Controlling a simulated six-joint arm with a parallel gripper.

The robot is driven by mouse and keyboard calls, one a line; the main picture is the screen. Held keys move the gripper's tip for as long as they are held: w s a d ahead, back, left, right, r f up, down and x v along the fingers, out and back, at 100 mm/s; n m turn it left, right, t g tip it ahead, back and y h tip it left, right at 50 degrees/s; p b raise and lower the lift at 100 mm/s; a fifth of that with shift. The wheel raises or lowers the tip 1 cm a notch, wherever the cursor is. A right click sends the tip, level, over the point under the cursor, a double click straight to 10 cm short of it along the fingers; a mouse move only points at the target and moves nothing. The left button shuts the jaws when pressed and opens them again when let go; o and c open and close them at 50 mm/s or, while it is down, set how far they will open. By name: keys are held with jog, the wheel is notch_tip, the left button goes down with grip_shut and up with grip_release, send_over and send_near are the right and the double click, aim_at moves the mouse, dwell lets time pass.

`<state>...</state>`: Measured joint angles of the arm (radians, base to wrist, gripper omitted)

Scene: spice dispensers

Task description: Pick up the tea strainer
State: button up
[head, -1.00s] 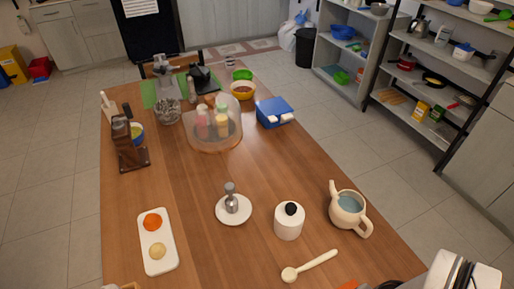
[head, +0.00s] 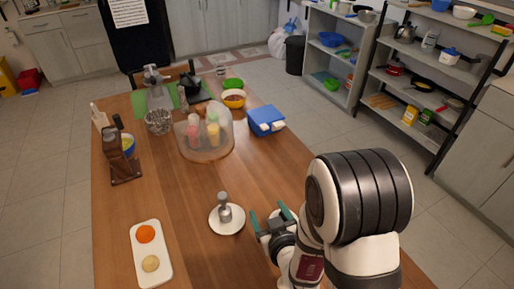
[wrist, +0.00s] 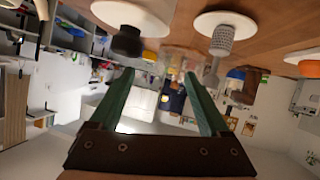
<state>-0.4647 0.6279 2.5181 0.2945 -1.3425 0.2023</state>
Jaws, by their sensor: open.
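The tea strainer (head: 225,213), a silver piece with a rounded top, stands upright on a small white saucer (head: 225,230) on the wooden table. In the wrist view, which looks upside down, the strainer (wrist: 221,42) hangs from its saucer (wrist: 228,18) at upper right. My gripper (head: 271,215) is open and empty, just right of the saucer, its green fingers apart. In the wrist view the gripper (wrist: 159,73) has nothing between its fingertips. The strainer lies outside the fingers and looks clear of them.
A white tray (head: 138,270) with orange and beige contents lies left of the saucer. A clear-domed stand (head: 185,145) and a blue box (head: 266,121) are farther back. Table between saucer and dome is bare.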

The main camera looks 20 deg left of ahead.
aim_at(221, 208)
jog(key=s+a+f+g+y, duration=0.1)
jog(key=s+a+f, duration=0.1)
jog(key=s+a+f+n+g+y, duration=0.1)
jog(key=s+a+f+y, duration=0.1)
jog(key=s+a, duration=0.1)
jog(key=shift+s+f, duration=0.1)
jog(key=shift+s, duration=0.05)
jog(key=x, duration=1.4)
jog(key=shift+a, duration=0.5)
grip_shut()
